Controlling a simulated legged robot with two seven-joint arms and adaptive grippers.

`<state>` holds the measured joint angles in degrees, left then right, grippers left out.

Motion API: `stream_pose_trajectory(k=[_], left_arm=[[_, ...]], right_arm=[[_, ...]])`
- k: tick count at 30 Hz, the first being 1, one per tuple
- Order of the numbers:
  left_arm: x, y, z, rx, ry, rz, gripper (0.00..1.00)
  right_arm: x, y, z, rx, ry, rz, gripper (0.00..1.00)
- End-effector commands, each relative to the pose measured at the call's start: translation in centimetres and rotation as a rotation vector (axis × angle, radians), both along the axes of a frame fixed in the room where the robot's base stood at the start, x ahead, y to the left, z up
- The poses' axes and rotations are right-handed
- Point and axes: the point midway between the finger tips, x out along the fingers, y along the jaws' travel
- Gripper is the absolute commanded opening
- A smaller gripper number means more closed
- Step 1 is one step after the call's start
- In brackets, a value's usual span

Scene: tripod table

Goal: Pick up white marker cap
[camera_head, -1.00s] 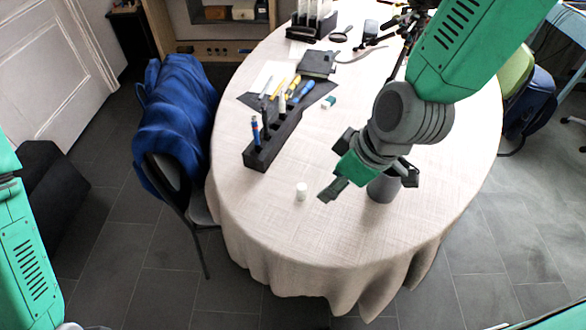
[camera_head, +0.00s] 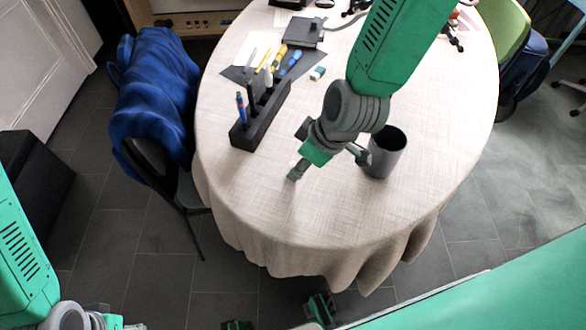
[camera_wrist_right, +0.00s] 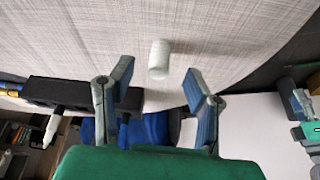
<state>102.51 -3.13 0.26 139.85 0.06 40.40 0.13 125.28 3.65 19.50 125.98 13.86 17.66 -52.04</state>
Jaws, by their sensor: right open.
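The white marker cap (camera_wrist_right: 159,59) stands on the pale tablecloth in the right wrist view. It is a short white cylinder, beyond the fingertips and roughly centred between them. In the head view it is largely or wholly hidden behind my right gripper (camera_head: 297,172), which is low over the near left part of the table. My right gripper also shows in the right wrist view (camera_wrist_right: 159,78), with its two fingers apart and nothing between them.
A black pen holder (camera_head: 262,118) with a blue pen stands left of my right gripper. A grey cup (camera_head: 386,153) stands close to its right. Screwdrivers, an eraser (camera_head: 318,73) and a dark notebook (camera_head: 296,32) lie farther back. A chair with blue cloth (camera_head: 155,98) is at left.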

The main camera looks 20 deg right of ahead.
Motion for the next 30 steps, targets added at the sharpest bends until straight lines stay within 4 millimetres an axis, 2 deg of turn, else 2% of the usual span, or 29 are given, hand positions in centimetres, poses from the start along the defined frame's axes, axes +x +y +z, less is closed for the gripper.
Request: stream_pose_trajectory(k=[1, 6, 16, 18, 20, 30], left_arm=[[0.0, 0.0, -0.2, 0.0, 0.0, 0.0, 0.4], [0.0, 0.0, -0.6, 0.0, 0.0, 0.0, 0.4], [0.0, 0.0, -0.6, 0.0, 0.0, 0.0, 0.4], [0.0, 0.0, -0.6, 0.0, 0.0, 0.0, 0.4], [0.0, 0.0, -0.6, 0.0, 0.0, 0.0, 0.4], [0.0, 0.0, -0.6, 0.0, 0.0, 0.0, 0.4]], right_arm=[[0.3, 0.3, -0.9, 0.0, 0.002, 0.002, 0.45], [1.1, 1.1, -3.1, -0.002, 0.002, 0.002, 0.45], [1.3, 1.3, -3.6, -0.002, 0.0, 0.001, 0.45], [1.3, 1.3, -3.6, -0.002, 0.0, 0.001, 0.25], [1.3, 1.3, -3.6, -0.001, 0.0, 0.001, 0.11], [1.3, 1.3, -3.5, -0.002, 0.001, 0.001, 0.11]])
